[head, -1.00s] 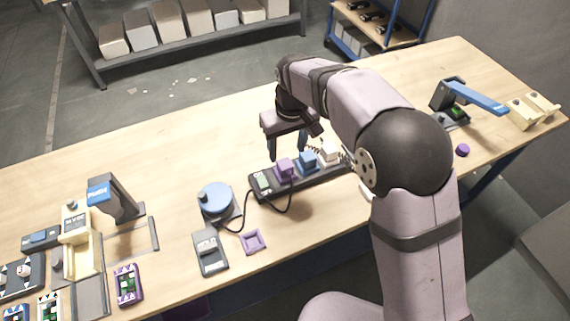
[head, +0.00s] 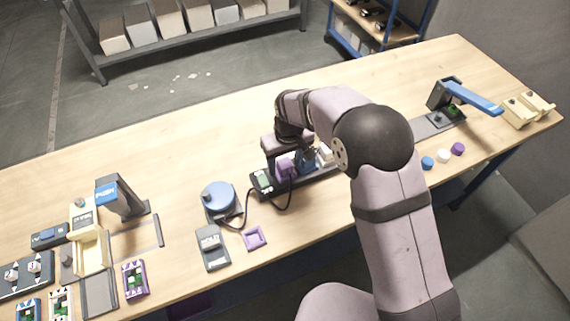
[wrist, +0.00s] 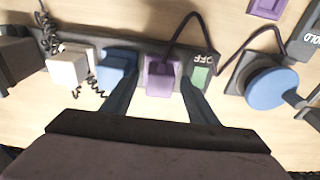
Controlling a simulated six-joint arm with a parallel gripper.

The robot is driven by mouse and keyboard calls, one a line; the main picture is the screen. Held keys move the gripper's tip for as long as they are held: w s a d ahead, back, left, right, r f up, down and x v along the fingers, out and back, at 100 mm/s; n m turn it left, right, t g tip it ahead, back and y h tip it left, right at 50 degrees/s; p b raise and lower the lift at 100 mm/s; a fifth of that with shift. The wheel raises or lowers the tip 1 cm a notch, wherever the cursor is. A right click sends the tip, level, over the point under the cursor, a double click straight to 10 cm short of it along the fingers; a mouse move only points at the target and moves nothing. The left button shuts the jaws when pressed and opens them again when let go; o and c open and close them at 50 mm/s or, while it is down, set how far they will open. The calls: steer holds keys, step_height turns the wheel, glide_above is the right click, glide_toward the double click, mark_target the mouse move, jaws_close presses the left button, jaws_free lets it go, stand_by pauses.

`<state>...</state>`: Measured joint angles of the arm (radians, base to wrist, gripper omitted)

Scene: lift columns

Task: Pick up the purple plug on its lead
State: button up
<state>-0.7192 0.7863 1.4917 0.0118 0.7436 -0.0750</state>
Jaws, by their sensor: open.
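The purple plug (head: 286,170) sits upright on the dark power strip (head: 331,177), next to a green switch (head: 263,181). In the wrist view the purple plug (wrist: 160,77) stands between the two fingers of my gripper (wrist: 159,78), with a dark lead rising from it. My gripper (head: 286,164) is open and low over the strip. The left finger in the wrist view lies between the purple plug and the blue plug (wrist: 117,66), close to the blue one. A white plug (wrist: 70,66) with a coiled lead stands further left.
A blue round reel (head: 217,197), a grey box (head: 212,247) and a purple square frame (head: 254,238) stand left of the strip. A press-like station (head: 118,196) is further left. Small round caps (head: 443,156) lie at the right.

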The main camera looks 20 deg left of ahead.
mark_target(285, 163)
steer(key=shift+c, duration=0.7)
steer(key=c, duration=0.9)
steer(key=shift+c, duration=0.2)
steer(key=shift+w+a+r+b, duration=0.1)
steer(key=shift+r+b, duration=0.3)
steer(key=shift+r, duration=0.25)
step_height(285, 163, up, 9)
steer(key=shift+f+b, duration=0.1)
steer(key=shift+b, duration=1.1)
